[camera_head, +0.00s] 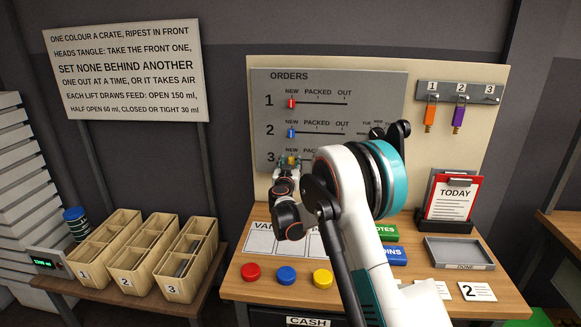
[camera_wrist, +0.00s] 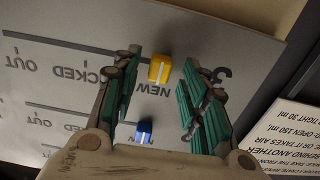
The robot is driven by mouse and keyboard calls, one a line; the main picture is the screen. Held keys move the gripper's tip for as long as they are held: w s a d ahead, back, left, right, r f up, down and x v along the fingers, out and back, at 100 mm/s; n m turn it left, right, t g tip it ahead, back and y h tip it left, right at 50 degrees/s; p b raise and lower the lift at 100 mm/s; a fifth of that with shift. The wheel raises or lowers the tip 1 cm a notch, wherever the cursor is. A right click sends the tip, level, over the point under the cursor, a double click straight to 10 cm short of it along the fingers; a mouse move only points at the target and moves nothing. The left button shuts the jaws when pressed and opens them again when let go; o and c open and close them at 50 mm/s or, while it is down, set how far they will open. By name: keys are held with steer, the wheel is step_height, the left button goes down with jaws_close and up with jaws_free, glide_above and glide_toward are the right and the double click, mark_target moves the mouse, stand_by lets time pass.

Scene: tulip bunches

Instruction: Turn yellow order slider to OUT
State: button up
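The yellow slider (camera_wrist: 160,68) is a small yellow block with a pale stripe on row 3 of the grey orders board (camera_head: 385,90), at the NEW mark. In the head view the yellow slider (camera_head: 291,159) is mostly hidden by my gripper (camera_head: 290,164), which is up close to the board. In the wrist view my gripper (camera_wrist: 161,62) is open, with one green-padded finger on each side of the yellow slider and visible gaps between. Whether the fingertips touch the board I cannot tell. Row 3's OUT end is hidden behind my arm in the head view.
The blue slider (camera_head: 291,133) sits at NEW on row 2, and the red slider (camera_head: 291,103) at NEW on row 1. Red, blue and yellow buttons (camera_head: 323,278) lie on the desk below. Tags hang from a hook rail (camera_head: 480,92) at upper right.

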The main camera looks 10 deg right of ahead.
steer(key=shift+w, duration=0.2)
jaws_close()
steer(key=shift+d, duration=0.15)
steer(key=s+d, duration=0.2)
steer(key=d, duration=0.6)
steer(key=s+d, duration=0.3)
steer(key=d, duration=0.6)
steer(key=shift+s, duration=0.3)
